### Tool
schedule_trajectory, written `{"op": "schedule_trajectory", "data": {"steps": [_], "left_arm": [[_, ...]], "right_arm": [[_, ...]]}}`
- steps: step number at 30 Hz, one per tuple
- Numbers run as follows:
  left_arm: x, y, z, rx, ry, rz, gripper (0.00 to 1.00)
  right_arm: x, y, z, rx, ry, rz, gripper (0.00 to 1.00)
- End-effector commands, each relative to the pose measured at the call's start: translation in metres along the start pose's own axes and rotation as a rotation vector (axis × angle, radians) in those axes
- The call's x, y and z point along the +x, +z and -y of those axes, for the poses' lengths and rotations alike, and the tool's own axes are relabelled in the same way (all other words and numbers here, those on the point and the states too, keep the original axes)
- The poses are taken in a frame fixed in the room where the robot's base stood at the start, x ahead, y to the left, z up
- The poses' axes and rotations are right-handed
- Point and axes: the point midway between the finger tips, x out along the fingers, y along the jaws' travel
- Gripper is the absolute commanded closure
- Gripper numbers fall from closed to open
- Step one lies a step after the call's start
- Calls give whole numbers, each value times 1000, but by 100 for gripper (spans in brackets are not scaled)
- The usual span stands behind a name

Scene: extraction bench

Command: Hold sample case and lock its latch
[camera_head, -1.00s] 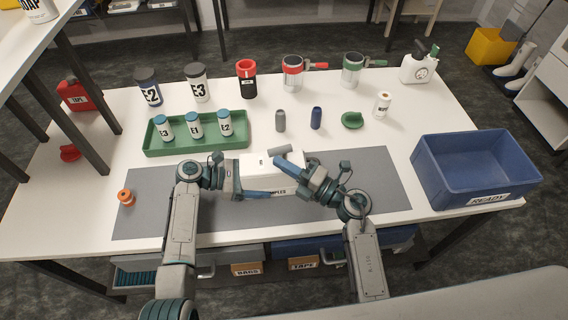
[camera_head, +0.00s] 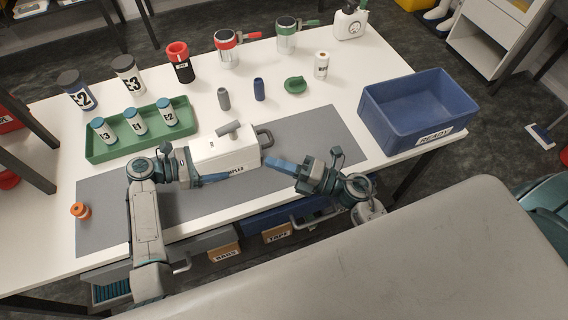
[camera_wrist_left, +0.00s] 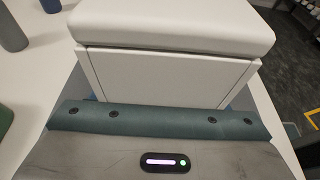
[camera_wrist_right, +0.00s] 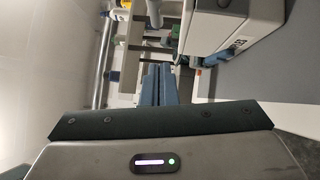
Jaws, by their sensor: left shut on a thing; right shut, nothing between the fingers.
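The white sample case (camera_head: 226,152) stands on the grey mat with its lid down. A grey handle piece (camera_head: 228,128) shows on its top and a dark grey loop (camera_head: 265,139) at its right end. My left gripper (camera_head: 211,180) is shut on the case from its left end; the case fills the left wrist view (camera_wrist_left: 170,65). My right gripper (camera_head: 275,163) is shut and empty, just right of the case and apart from it. Its closed fingers (camera_wrist_right: 158,85) show in the right wrist view, with the case (camera_wrist_right: 232,30) beside them. I cannot make out the latch's state.
A green tray (camera_head: 98,154) with several small bottles is behind left. A blue READY bin (camera_head: 440,119) stands at the right. An orange spool (camera_head: 80,210) lies at the mat's left end. The grey mat (camera_head: 325,135) is clear behind my right gripper.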

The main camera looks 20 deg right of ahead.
Motion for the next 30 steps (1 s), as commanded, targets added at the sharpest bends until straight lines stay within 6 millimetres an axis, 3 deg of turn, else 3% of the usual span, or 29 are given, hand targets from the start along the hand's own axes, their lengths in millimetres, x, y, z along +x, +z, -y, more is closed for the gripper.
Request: {"op": "schedule_trajectory", "data": {"steps": [4, 10, 20, 30], "left_arm": [[0, 1, 0, 1, 0, 1, 51], [0, 1, 0, 1, 0, 1, 51], [0, 1, 0, 1, 0, 1, 51], [0, 1, 0, 1, 0, 1, 51]], "right_arm": [[-13, 1, 0, 0, -1, 0, 98], [-10, 6, 1, 56, 10, -33, 59], [36, 43, 4, 515, -29, -315, 59], [70, 95, -6, 1061, -315, -601, 59]]}}
